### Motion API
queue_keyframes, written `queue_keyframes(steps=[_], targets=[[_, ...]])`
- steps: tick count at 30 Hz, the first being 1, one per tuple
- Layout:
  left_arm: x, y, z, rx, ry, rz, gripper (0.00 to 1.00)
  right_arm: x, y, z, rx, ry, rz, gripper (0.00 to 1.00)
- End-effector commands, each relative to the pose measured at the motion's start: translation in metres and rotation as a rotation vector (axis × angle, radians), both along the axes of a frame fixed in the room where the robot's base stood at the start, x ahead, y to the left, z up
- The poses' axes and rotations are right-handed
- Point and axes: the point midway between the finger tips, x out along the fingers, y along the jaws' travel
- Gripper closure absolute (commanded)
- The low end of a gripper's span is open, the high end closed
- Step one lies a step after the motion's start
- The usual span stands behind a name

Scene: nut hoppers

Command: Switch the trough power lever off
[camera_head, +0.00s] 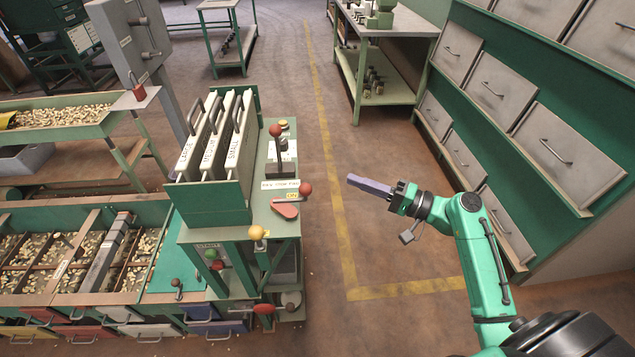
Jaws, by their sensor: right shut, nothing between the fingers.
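Several knobbed levers show, and I cannot tell from their labels which one is the trough power lever. A red-knobbed lever (275,131) stands upright on top of the green hopper stand. A second red knob (305,188) sits at its right edge by a red plate. Yellow (256,232) and green (211,253) knobs are on its front. A red-handled lever (263,309) lies low in front. A small red piece (139,93) is on a plate beside the nut trough (62,131). My right gripper (352,180) is shut and empty, over the floor right of the stand. My left gripper is out of view.
Label boards (212,139) stand on the hopper stand (235,240). Sorting bins (60,300) with nuts are at lower left. A grey box (130,40) is at upper left. A drawer cabinet (545,140) stands at right, a workbench (385,60) behind. The floor between is clear.

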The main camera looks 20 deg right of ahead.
Motion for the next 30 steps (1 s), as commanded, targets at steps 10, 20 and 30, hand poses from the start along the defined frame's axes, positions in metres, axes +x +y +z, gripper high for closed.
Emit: queue_keyframes(steps=[10,20,30], targets=[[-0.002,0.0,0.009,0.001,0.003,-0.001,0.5,0.016,0.016,0.004,0.001,0.001,-0.001,1.0],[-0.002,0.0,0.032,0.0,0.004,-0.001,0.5,0.067,0.067,0.009,0.002,0.001,-0.002,1.0],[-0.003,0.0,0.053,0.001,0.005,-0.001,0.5,0.036,0.088,-0.001,0.0,0.003,-0.003,1.0]])
